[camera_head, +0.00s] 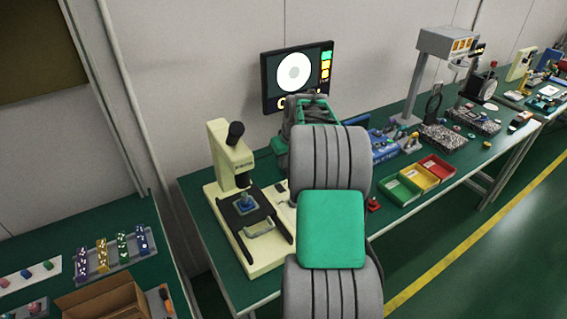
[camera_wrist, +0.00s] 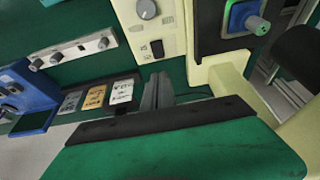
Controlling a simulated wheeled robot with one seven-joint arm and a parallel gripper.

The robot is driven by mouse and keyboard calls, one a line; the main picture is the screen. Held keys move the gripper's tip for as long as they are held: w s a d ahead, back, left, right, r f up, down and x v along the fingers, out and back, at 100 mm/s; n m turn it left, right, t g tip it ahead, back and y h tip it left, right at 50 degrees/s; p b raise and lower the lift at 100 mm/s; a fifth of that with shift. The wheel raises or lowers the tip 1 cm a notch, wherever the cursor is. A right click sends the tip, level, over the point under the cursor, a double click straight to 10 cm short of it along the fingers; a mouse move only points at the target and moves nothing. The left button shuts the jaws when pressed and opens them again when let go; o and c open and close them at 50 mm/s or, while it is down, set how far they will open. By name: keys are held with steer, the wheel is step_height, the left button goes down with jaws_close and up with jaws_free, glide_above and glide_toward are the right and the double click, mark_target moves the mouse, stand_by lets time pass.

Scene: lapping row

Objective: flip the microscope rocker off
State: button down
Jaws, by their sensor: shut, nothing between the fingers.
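The cream microscope (camera_head: 232,150) stands on the left end of the green bench, with a dark stage and a blue part (camera_head: 246,201) on it. In the wrist view its cream control panel has a grey knob (camera_wrist: 147,9) and, below it, a small black rocker (camera_wrist: 157,48) with marks beside it. I cannot tell which way the rocker is tipped. My gripper (camera_wrist: 158,78) is shut and empty, its fingertips just below the rocker in the picture; I cannot tell whether they touch anything. In the head view my arm hides the fingers.
The stage with the blue part (camera_wrist: 245,18) and the cream column (camera_wrist: 238,82) stand close on the right in the wrist view. A white strip with knobs (camera_wrist: 70,49) lies left. A monitor (camera_head: 297,76) hangs behind; green, yellow and red bins (camera_head: 400,191) stand right of my arm.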

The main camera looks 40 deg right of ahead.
mark_target(281, 188)
steer(key=x, duration=0.3)
steer(key=p+x, duration=0.1)
steer(key=x, duration=0.3)
steer(key=p+x, duration=0.1)
steer(key=x, duration=0.2)
steer(key=shift+s+f, duration=0.3)
steer(key=shift+f, duration=0.2)
steer(key=shift+w+f+b, duration=0.1)
steer(key=shift+f+b, duration=0.45)
steer(key=shift+b, duration=0.4)
steer(key=shift+r+p, duration=0.35)
steer(key=shift+f, duration=0.1)
steer(key=shift+a, duration=0.1)
steer(key=shift+s+a+f, duration=0.1)
steer(key=shift+s, duration=0.85)
